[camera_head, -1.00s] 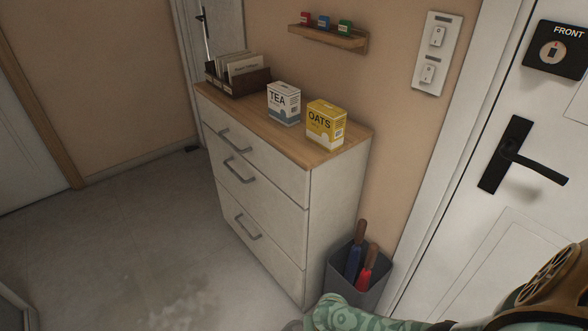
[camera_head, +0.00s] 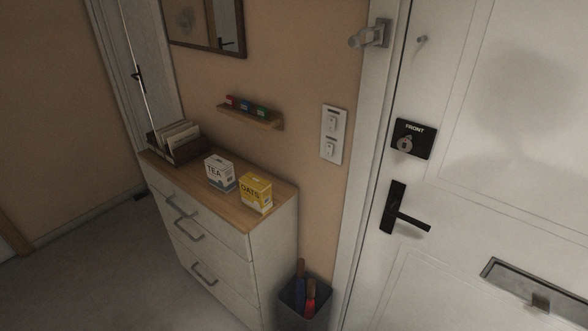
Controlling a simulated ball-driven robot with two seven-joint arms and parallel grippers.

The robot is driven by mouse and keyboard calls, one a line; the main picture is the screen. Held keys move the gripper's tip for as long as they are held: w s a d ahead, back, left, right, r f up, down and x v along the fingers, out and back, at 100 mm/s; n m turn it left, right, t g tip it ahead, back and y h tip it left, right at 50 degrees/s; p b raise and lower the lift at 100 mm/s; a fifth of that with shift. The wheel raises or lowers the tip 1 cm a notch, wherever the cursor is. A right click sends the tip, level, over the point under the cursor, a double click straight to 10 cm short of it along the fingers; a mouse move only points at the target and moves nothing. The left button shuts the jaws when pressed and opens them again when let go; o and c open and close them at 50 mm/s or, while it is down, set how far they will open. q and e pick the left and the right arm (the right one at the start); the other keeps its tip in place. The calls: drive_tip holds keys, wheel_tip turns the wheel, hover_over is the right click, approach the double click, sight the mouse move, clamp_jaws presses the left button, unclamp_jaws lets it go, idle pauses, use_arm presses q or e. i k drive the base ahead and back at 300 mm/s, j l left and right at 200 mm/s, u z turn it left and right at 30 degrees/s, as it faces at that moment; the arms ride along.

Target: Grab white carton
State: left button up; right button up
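The white carton (camera_head: 220,173) is a small box marked TEA with a blue-grey lower part. It stands upright on the wooden top of the drawer cabinet (camera_head: 273,208), in the left half of the head view. A yellow OATS carton (camera_head: 256,193) stands just to its right, nearer the cabinet's right end. Neither of my grippers shows in the view, and nothing covers the front of the white carton.
A letter holder (camera_head: 178,150) stands on the cabinet's left end. A small wall shelf (camera_head: 250,117) hangs above. A grey bin (camera_head: 306,306) with umbrellas stands between the cabinet and the white front door (camera_head: 450,180). Floor (camera_head: 90,280) left of the cabinet is clear.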

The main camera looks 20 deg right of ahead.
sight(219, 172)
drive_tip(key=i+j+z, duration=0.1)
drive_tip(key=z, duration=0.35)
drive_tip(key=i+j+z, duration=0.1)
drive_tip(key=z, duration=0.3)
drive_tip(key=j+z, duration=0.3)
drive_tip(key=z, duration=0.15)
drive_tip(key=j+z, duration=0.2)
drive_tip(key=z, duration=0.25)
drive_tip(key=j+z, duration=0.25)
drive_tip(key=z, duration=0.15)
drive_tip(key=j+z, duration=0.2)
drive_tip(key=z, duration=0.25)
drive_tip(key=k+j+z, duration=0.3)
drive_tip(key=j, duration=0.25)
drive_tip(key=k+j+z, duration=0.35)
drive_tip(key=j, duration=0.2)
drive_tip(key=k+j+z, duration=0.3)
drive_tip(key=j, duration=0.15)
drive_tip(key=i, duration=0.1)
